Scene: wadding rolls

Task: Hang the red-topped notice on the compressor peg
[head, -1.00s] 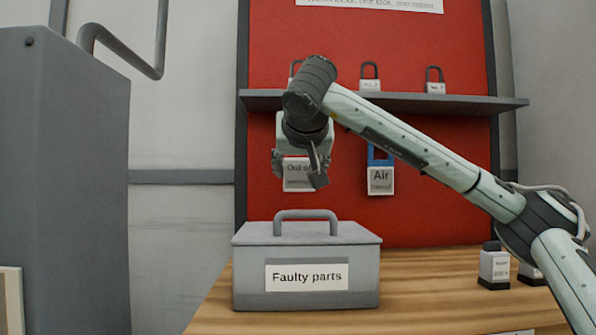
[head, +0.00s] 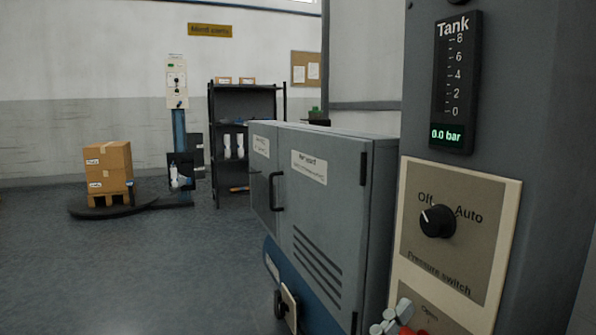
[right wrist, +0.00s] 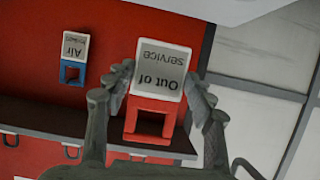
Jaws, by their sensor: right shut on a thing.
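The red-topped notice (right wrist: 158,85) reads "Out of service" and appears upside down in the right wrist view, its red part with a square opening pointing down. My right gripper (right wrist: 160,92) is shut on its sides, against the red board. In the head view, a grey upright housing carries a tank gauge (head: 455,80) showing 0.0 bar and a pressure switch (head: 437,221) pointing to Off. I cannot make out a peg on it. Neither gripper shows in the head view.
A blue-topped "Air" notice (right wrist: 73,58) hangs beside the held one, near the dark shelf (right wrist: 40,115) with padlocks. In the head view, a grey cabinet (head: 320,210) stands left of the housing. Red and pale valve parts (head: 398,318) show below. Open floor (head: 180,270) lies left.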

